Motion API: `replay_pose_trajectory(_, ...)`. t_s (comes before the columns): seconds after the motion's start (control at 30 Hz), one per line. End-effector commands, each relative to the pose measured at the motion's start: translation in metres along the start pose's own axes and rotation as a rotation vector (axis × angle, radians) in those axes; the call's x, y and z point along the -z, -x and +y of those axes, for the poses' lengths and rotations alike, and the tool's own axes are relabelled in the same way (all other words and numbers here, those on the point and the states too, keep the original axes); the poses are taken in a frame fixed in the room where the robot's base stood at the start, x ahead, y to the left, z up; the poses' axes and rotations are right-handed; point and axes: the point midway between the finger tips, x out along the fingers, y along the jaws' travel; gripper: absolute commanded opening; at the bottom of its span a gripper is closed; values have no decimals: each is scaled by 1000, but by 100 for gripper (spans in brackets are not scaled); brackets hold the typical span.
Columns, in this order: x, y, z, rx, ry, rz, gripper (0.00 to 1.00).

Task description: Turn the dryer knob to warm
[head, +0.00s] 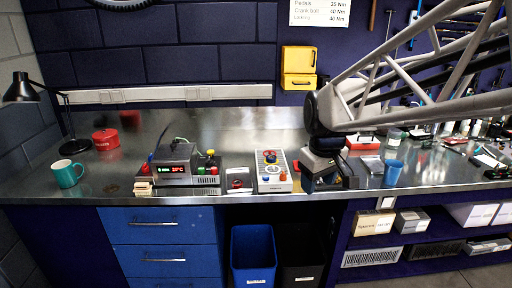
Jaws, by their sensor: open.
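A grey device with a lit red and green display (176,169) stands on the steel bench, with red, yellow and green buttons at its sides. I cannot tell which knob belongs to the dryer, and the dial markings are too small to read. My gripper (328,184) hangs low over the bench just right of the panel, open, apart from the panel's knobs. My dark wrist hides part of the bench behind it.
A teal mug (67,174), a red tin (105,139) and a black lamp (22,90) are at left. A blue cup (393,173) stands right of my gripper. The bench's back middle is clear.

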Motion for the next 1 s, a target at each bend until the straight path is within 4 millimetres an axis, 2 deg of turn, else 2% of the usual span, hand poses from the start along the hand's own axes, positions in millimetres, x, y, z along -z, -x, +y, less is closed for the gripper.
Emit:
replay_pose_trajectory(0.03, 12, -3, 5, 3, 24, -6, 55)
replay_pose_trajectory(0.53, 113, -36, 45, 34, 282, -46, 55)
replay_pose_trajectory(1.0, 204, -89, 78, 72, 524, -78, 55)
